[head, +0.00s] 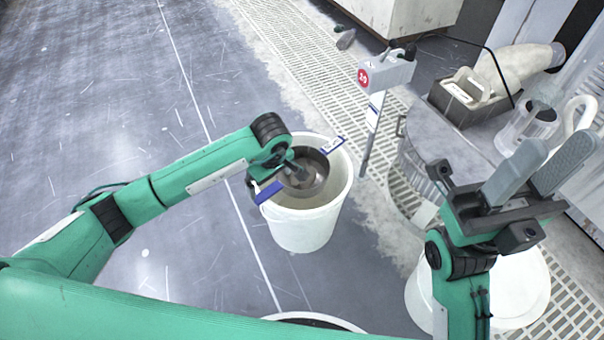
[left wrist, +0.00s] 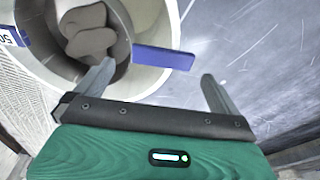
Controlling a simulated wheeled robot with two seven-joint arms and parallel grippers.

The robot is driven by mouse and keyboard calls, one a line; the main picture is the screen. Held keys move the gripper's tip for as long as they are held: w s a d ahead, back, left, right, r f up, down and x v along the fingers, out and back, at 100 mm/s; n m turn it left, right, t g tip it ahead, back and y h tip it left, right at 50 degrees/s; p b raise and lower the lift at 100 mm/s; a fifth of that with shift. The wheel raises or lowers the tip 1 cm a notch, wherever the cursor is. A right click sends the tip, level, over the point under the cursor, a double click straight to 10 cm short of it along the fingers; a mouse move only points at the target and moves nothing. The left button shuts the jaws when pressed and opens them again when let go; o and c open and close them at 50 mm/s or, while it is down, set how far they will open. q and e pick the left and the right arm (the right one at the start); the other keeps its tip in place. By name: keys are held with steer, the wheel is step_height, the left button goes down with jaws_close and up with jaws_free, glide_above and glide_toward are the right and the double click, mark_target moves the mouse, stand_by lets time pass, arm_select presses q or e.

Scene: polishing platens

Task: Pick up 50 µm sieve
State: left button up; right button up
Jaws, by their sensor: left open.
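The sieve (head: 318,168) is a round metal pan resting across the mouth of a white bucket (head: 305,232). It has two blue tabs, and the far tab (head: 333,144) carries a white label. In the left wrist view, that label (left wrist: 8,37) reads "50", and grey-brown lumps (left wrist: 90,38) show in the sieve. My left gripper (left wrist: 157,72) is open and empty, with the near blue tab (left wrist: 164,59) lying just beyond and between its fingertips. Its fingers are mostly hidden in the head view. My right gripper (head: 558,147) is open and empty at the right, fingers pointing up.
A post with a grey box and red round sign (head: 363,77) stands right of the bucket. Another white bucket (head: 520,290) is below my right gripper. A grey bin (head: 467,100) and a clear jug (head: 527,125) stand at the right. The floor at left is open.

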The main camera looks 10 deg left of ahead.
mark_target(268, 191)
arm_select(q)
steer(key=f, duration=0.1)
steer(key=f+b, duration=0.1)
steer(key=f, duration=0.1)
steer(key=a+f+b, duration=0.1)
steer(key=shift+w+f, duration=0.3)
steer(key=shift+f, duration=0.1)
steer(key=c, duration=1.1)
steer(key=shift+r, duration=0.15)
